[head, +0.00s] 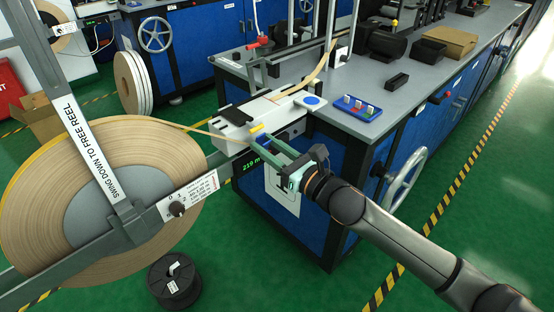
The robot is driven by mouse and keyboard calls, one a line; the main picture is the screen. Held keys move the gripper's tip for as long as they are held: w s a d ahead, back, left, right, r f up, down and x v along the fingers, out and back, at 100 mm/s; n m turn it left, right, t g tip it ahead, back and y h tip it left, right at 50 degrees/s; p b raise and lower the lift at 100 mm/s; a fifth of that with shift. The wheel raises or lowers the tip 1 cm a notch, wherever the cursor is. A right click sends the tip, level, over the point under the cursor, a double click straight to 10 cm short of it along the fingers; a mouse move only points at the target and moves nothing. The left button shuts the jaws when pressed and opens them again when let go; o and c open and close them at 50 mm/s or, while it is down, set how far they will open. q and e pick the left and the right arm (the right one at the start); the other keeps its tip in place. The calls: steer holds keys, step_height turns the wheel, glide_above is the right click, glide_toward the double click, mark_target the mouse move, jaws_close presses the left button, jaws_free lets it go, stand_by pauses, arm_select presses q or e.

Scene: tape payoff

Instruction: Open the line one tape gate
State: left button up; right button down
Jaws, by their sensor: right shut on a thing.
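A large reel of tan tape (45,165) stands at the left. A grey upright bar (88,125) labelled "SWING DOWN TO FREE REEL" crosses its face. Tape runs from the reel to a white tape unit (236,122) on the bench corner. My right gripper (258,142) is at the front of this unit, its fingers shut at a small yellow tab (257,129). The fingers partly hide the contact. My left gripper is not in view.
A blue bench (390,103) carries a blue tray (356,107), black bins and a cardboard box (446,42). A handwheel (406,178) juts from its side. A black spool (174,282) lies on the green floor. Free floor is at right.

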steer(key=shift+a+r, duration=0.1)
steer(key=shift+r, duration=0.45)
